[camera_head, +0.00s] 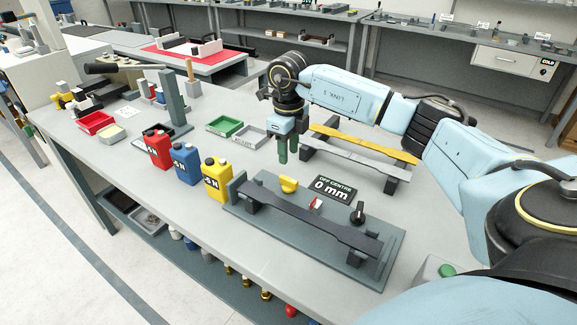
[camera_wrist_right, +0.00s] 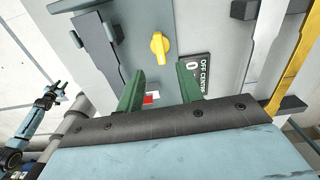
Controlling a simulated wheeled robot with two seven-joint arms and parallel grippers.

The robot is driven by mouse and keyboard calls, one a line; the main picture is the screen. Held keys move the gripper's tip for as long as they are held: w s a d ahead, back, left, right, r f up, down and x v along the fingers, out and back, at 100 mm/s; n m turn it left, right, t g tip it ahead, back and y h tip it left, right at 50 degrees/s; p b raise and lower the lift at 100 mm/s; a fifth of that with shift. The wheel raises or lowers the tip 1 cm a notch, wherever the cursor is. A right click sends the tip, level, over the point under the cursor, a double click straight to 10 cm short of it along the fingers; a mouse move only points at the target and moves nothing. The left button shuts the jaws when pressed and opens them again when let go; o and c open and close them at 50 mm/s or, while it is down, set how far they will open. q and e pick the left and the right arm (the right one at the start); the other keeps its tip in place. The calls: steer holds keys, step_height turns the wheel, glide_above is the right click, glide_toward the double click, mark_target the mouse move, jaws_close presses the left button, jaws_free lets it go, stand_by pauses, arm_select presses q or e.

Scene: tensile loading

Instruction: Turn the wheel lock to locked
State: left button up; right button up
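A yellow knob (camera_head: 289,185) stands on a grey-green fixture plate (camera_head: 385,270). It also shows in the right wrist view (camera_wrist_right: 159,47), upright in the picture. A small red and white marker (camera_head: 315,204) and a black knob (camera_head: 358,212) are on the same plate. I cannot tell for sure which part is the wheel lock. My right gripper (camera_head: 288,150) is above the table behind the plate, with green fingers pointing down. Its fingers are apart and empty, with the yellow knob beyond the gap in the wrist view. My left gripper (camera_wrist_right: 50,95) shows small in the wrist view, its prongs apart.
A dark bar (camera_head: 310,217) lies on supports along the plate's front. An "OFF CENTRE 0 mm" sign (camera_head: 332,188) lies behind it. Grey and yellow bars (camera_head: 365,143) lie on a rack behind.

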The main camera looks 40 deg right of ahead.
step_height(320, 180, up, 4)
steer(key=r, duration=0.1)
glide_above(289, 178)
steer(key=shift+f, duration=0.25)
steer(key=shift+m, duration=0.3)
step_height(289, 178, down, 14)
steer(key=shift+r+b, duration=0.25)
steer(key=shift+b, duration=0.4)
steer(key=shift+c, duration=0.2)
jaws_close()
